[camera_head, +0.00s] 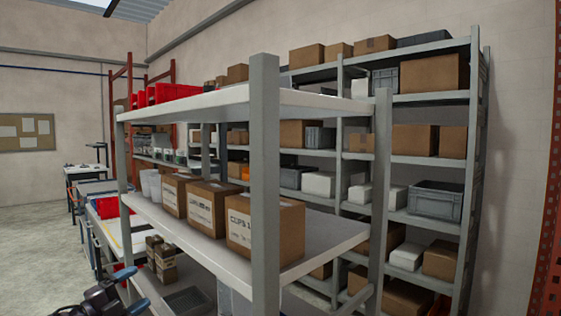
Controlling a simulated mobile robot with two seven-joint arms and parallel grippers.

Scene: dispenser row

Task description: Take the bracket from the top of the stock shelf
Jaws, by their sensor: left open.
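The stock shelf is the near grey-post rack, and its pale top board (225,101) shows at about the middle of the head view. I see no bracket that I can make out on the visible part of that board. My left gripper (131,289) is at the bottom left, low in front of the shelf, well below the top board. It is open, with blue-tipped fingers, and nothing shows between them. My right gripper is out of view.
Cardboard boxes (265,230) and white cups (150,184) stand on the middle board. A grey post (264,190) rises close in front. A second rack (430,98) with boxes and grey bins stands behind. Red bins (172,92) show beyond the top board. Open floor (35,235) lies left.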

